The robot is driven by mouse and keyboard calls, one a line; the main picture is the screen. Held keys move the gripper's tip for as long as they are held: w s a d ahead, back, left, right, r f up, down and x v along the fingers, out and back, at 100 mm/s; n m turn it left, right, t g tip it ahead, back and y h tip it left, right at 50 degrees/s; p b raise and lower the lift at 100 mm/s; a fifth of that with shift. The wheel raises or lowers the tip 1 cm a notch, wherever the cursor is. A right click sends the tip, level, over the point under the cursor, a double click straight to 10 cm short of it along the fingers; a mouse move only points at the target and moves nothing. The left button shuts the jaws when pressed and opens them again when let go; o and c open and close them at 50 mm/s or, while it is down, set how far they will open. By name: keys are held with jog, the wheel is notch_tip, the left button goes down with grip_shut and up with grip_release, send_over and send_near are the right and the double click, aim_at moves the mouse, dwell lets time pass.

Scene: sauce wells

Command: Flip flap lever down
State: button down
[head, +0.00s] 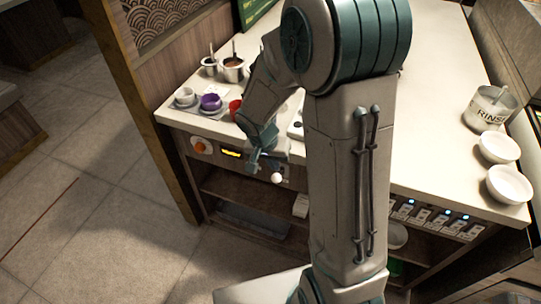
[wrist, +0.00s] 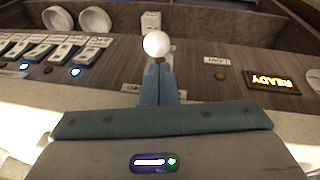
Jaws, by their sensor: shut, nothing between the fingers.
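The flap lever shows as a white ball knob (head: 277,178) at the counter's front panel, a little right of and below my gripper (head: 254,163) in the head view. In the wrist view the white knob (wrist: 156,44) stands just beyond the tips of my gripper (wrist: 160,72), in line with them. The fingers are shut together with nothing between them. The lever's stem and base are mostly hidden behind the fingers. I cannot tell whether the fingertips touch the lever.
A lit READY sign (wrist: 272,82) and a row of switches (wrist: 62,52) sit on the panel. An orange knob (head: 201,147) is at its left end. Purple (head: 211,102) and red (head: 235,108) cups stand on the counter. A RINSE container (head: 489,108) and white bowls stand right.

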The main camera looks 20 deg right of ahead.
aim_at(273, 176)
jog(key=shift+d+f, duration=0.15)
jog(key=shift+f, duration=0.4)
jog(key=shift+f+b, duration=0.15)
jog(key=shift+b, duration=0.15)
jog(key=b, duration=0.3)
jog(key=f+t+b, duration=0.1)
jog(key=b, duration=0.3)
jog(key=shift+s+a+f+h, duration=0.3)
jog(key=shift+s+a+h, duration=0.05)
jog(key=shift+h, duration=0.05)
jog(key=b, duration=0.3)
jog(key=t+b, duration=0.1)
jog(key=b, duration=0.2)
jog(key=shift+s+a+f+h, duration=0.2)
jog(key=shift+s+f+h, duration=0.1)
jog(key=shift+f+h, duration=0.1)
jog(key=shift+t+h, duration=0.5)
jog(key=shift+t, duration=0.4)
jog(key=f+b, duration=0.1)
jog(key=b, duration=0.3)
jog(key=s+f+b, duration=0.1)
jog(key=b, duration=0.4)
jog(key=a+f+b, duration=0.1)
jog(key=b, duration=0.3)
jog(key=shift+s+f+b, duration=0.25)
jog(key=shift+f+b, duration=0.1)
jog(key=shift+f, duration=0.05)
